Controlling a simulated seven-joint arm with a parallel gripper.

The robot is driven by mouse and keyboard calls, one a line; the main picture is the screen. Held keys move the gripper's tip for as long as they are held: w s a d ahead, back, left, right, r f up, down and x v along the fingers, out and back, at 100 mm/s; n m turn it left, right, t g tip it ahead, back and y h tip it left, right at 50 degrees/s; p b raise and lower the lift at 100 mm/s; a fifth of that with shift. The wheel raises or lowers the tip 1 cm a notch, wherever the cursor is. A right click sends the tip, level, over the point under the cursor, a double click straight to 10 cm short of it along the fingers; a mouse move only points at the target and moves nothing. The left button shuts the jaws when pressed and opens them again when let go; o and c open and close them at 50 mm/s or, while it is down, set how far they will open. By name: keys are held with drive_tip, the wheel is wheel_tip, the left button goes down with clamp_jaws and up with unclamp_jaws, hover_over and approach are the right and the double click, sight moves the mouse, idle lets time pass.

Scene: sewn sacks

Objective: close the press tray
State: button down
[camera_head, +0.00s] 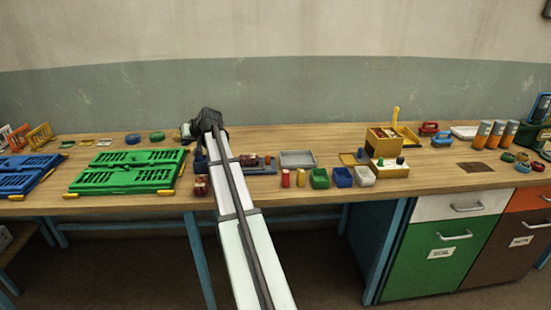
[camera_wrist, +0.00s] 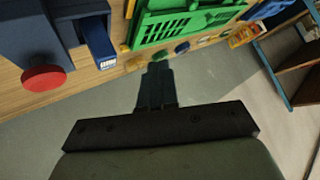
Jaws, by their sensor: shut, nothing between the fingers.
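In the wrist view a dark blue block-like body (camera_wrist: 60,28) with a red round knob (camera_wrist: 43,78) stands at the upper left; it looks like the press. A narrow blue piece with a white label (camera_wrist: 97,40), seemingly its tray, sticks out beside it. My gripper (camera_wrist: 157,68) is shut and empty, to the right of and apart from the blue piece. In the head view my arm covers much of this spot; part of a blue base (camera_head: 262,166) shows right of the arm. The dark end of my arm is near the wall; its fingertips are hidden there.
Green slatted crates (camera_head: 128,172) lie left of my arm, with blue ones (camera_head: 22,174) farther left. Right of it are a grey tray (camera_head: 297,159), small coloured bins (camera_head: 342,177) and a wooden box (camera_head: 384,141). The wall (camera_head: 300,95) is close behind the table.

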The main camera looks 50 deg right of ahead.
drive_tip(key=s+d+r+m+h, duration=0.1)
drive_tip(key=s+d+r+m, duration=0.1)
drive_tip(key=s+d, duration=1)
drive_tip(key=m+g, duration=0.3)
drive_tip(key=m, duration=0.1)
approach(257, 159)
drive_tip(key=s+d, duration=0.5)
drive_tip(key=s, duration=0.1)
drive_tip(key=shift+h, duration=0.3)
drive_tip(key=x, duration=0.9)
drive_tip(key=shift+w+a, duration=0.15)
drive_tip(key=shift+w, duration=0.15)
drive_tip(key=w+a, duration=0.5)
drive_tip(key=shift+w+a+r, duration=0.1)
drive_tip(key=v, duration=1)
drive_tip(key=shift+d, duration=0.2)
